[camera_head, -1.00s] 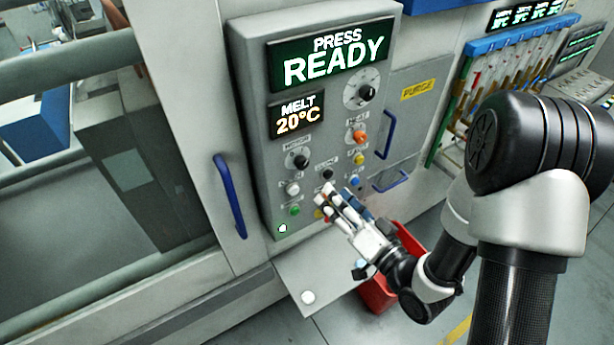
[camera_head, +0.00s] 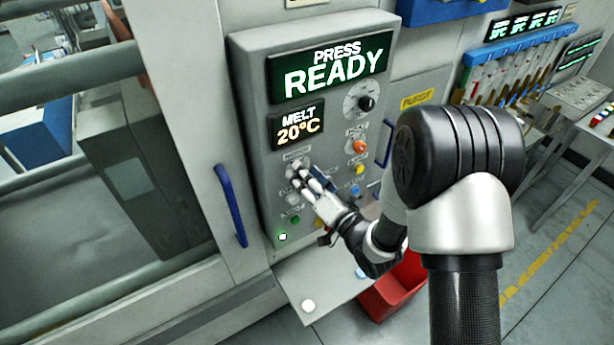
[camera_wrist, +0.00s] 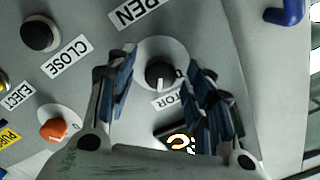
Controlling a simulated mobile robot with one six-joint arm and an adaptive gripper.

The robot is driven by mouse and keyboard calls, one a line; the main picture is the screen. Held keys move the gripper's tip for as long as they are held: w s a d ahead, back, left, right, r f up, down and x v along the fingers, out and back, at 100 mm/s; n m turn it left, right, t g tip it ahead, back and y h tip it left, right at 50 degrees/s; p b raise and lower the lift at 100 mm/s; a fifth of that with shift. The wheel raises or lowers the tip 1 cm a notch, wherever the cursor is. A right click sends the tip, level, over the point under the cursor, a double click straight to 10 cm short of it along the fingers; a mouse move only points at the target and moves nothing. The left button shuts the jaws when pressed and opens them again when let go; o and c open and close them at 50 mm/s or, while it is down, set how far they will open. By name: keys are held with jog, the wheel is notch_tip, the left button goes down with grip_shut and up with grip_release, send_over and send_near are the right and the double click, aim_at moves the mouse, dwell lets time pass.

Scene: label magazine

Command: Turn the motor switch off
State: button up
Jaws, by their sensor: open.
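The motor switch (camera_wrist: 158,75) is a round black knob on a pale disc, seen in the wrist view, with a short white mark pointing down toward its partly hidden label. In the head view its MOTOR label (camera_head: 296,153) shows, but my fingers cover the knob. My gripper (camera_head: 300,182) is open at the left part of the control panel. In the wrist view its two blue-padded fingers (camera_wrist: 165,78) stand on either side of the knob; I cannot tell whether they touch it. Nothing is held.
The grey control panel (camera_head: 262,190) carries a READY display (camera_head: 333,68), an orange knob (camera_head: 360,147), a yellow button (camera_head: 360,170) and a green button (camera_head: 295,219). A blue handle (camera_head: 230,204) is to its left. A red bin (camera_head: 392,290) is below right.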

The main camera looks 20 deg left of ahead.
jog(key=shift+c, duration=0.5)
jog(key=c, duration=1)
jog(key=shift+f+b, duration=0.1)
jog(key=shift+b, duration=0.35)
jog(key=n+b, duration=1.3)
jog(key=b, duration=0.5)
jog(key=shift+n+h, duration=0.3)
jog(key=shift+h, duration=0.1)
jog(key=shift+b, duration=0.3)
jog(key=shift+r, duration=0.2)
